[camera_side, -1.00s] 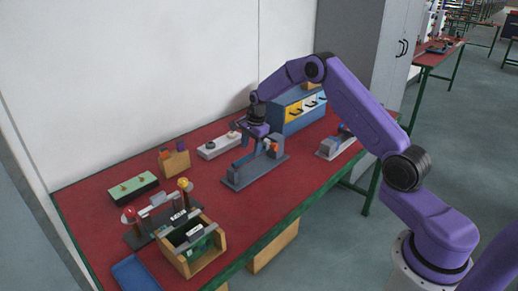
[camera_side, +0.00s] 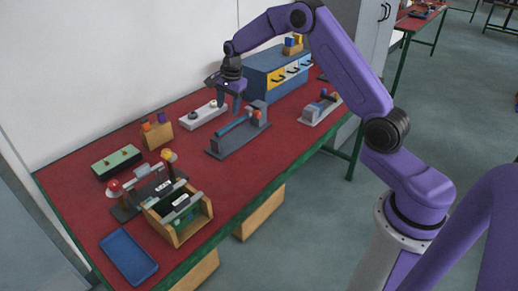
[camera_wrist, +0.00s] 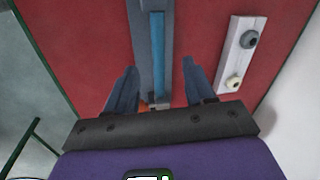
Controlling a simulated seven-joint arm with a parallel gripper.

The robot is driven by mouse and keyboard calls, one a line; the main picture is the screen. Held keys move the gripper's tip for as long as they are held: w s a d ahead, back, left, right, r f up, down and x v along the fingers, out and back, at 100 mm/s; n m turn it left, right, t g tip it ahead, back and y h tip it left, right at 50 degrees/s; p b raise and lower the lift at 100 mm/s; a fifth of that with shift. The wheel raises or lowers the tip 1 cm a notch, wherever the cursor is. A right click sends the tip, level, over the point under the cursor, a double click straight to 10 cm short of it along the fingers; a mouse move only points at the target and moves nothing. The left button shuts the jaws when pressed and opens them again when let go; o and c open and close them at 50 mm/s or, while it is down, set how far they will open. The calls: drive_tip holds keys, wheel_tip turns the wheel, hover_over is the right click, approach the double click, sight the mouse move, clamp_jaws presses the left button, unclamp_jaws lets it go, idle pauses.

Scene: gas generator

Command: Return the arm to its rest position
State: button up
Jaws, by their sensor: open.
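My gripper (camera_side: 230,103) is open and empty. In the side view it hangs from my purple arm above the red bench, over the grey fixture (camera_side: 222,150) with a blue bar (camera_side: 236,124). In the wrist view my two fingers (camera_wrist: 154,92) stand apart, with the blue bar (camera_wrist: 157,60) of the fixture below and beyond them. An orange part shows between the fingers near the palm. The fingers appear clear of the fixture.
A blue drawer cabinet (camera_side: 262,84) stands close behind my gripper. A white strip with two knobs (camera_side: 203,115) lies beside the fixture. A wooden box (camera_side: 178,236), blue tray (camera_side: 129,257) and green box (camera_side: 116,162) sit left. The air above the bench is free.

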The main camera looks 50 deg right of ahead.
drive_tip(key=s+a+r+n+g, duration=0.1)
drive_tip(key=s+a+r+n, duration=0.3)
drive_tip(key=s+a+n, duration=0.45)
drive_tip(key=s+a+r+n, duration=0.45)
drive_tip(key=s+a, duration=0.45)
drive_tip(key=s, duration=0.3)
drive_tip(key=s+d+n, duration=0.2)
drive_tip(key=s+n, duration=0.6)
drive_tip(key=s, duration=0.4)
drive_tip(key=s+d+n+g, duration=0.1)
drive_tip(key=s+d+n, duration=0.1)
drive_tip(key=s+n, duration=0.5)
drive_tip(key=s, duration=0.6)
drive_tip(key=shift+s+n, duration=0.2)
drive_tip(key=shift+n, duration=0.2)
